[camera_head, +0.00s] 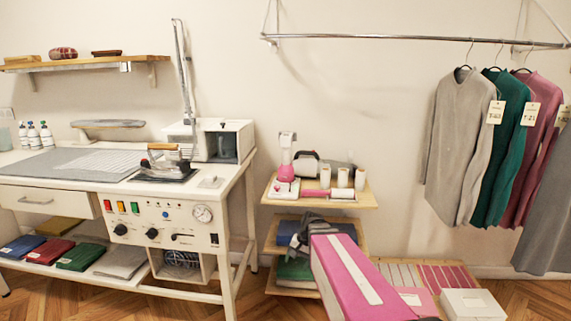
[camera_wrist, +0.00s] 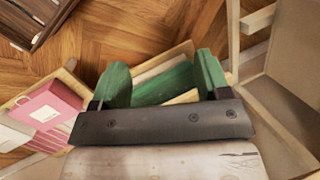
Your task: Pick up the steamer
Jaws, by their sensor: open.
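The steamer (camera_head: 286,165), upright with a pink body and a pale head, stands at the left of the top wooden shelf of a small rack in the head view. It does not show in the wrist view. My gripper (camera_head: 314,222) is dark and sits in front of the rack, below and a little right of the steamer and apart from it. In the wrist view the two green fingers of my gripper (camera_wrist: 163,80) are spread, with nothing held between them. My pink arm hides part of the lower shelves.
A black-and-white device (camera_head: 306,163) and several white spools (camera_head: 343,177) share the top shelf (camera_head: 368,200). An ironing table (camera_head: 232,183) with an iron stands left. Sweaters (camera_head: 458,140) hang right. Pink (camera_wrist: 45,110) and white boxes (camera_head: 472,304) sit low at the right.

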